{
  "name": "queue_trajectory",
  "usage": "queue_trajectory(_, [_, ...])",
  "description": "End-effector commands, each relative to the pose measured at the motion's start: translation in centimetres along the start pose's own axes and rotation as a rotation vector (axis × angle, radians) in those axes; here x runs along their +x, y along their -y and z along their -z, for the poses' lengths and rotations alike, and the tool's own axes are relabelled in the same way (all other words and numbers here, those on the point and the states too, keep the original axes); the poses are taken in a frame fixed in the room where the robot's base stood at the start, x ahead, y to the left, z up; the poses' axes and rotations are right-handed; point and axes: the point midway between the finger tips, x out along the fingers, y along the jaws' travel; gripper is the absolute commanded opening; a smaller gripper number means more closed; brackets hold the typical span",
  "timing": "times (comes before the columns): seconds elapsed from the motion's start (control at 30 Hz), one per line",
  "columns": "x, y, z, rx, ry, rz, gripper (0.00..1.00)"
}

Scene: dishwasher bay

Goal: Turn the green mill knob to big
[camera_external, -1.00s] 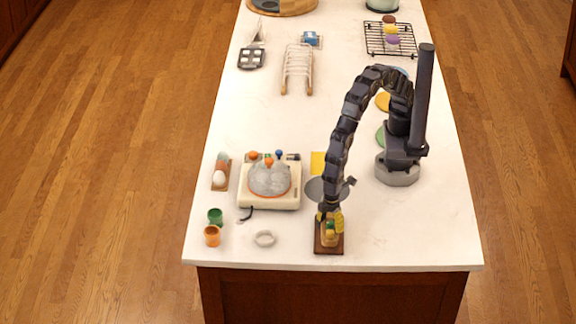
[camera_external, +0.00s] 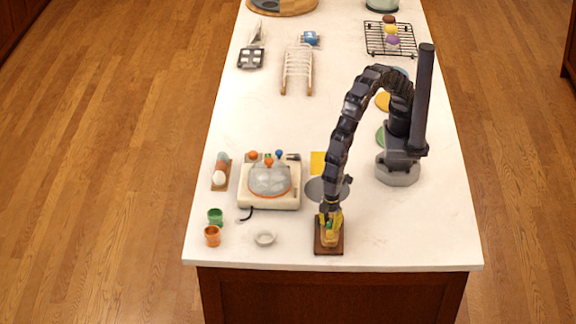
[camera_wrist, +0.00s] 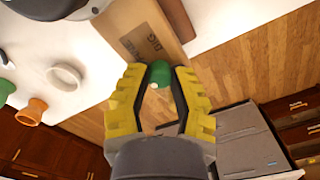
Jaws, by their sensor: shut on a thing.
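The green knob (camera_wrist: 159,74) sits between the yellow fingertips of my gripper (camera_wrist: 158,70) in the wrist view. The fingers are shut on it, one on each side, and a small pale dot shows on the knob. A brown base board (camera_wrist: 130,15) lies beyond it, with the dark label BIG (camera_wrist: 150,46) printed on it. In the external view my gripper (camera_external: 330,222) points down at the mill on its brown base (camera_external: 328,248), near the counter's front edge. The fingers hide most of the mill there, and the knob's exact setting cannot be told.
A cream appliance with a clear dome (camera_external: 269,183) stands left of the mill. A white ring-shaped dish (camera_external: 265,239), a green cup (camera_external: 215,216) and an orange cup (camera_external: 212,236) are at the front left. The counter right of the mill is clear.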

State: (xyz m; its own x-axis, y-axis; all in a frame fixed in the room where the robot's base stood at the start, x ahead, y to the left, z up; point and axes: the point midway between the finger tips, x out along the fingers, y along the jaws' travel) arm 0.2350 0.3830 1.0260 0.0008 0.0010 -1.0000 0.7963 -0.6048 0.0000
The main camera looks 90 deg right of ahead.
Motion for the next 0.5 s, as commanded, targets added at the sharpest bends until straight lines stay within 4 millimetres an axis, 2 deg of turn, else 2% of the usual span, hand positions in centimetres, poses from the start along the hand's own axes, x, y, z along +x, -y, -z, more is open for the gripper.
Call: queue_trajectory(0.5, [0.15,0.01,-0.08,-0.467,0.003,0.001,0.00])
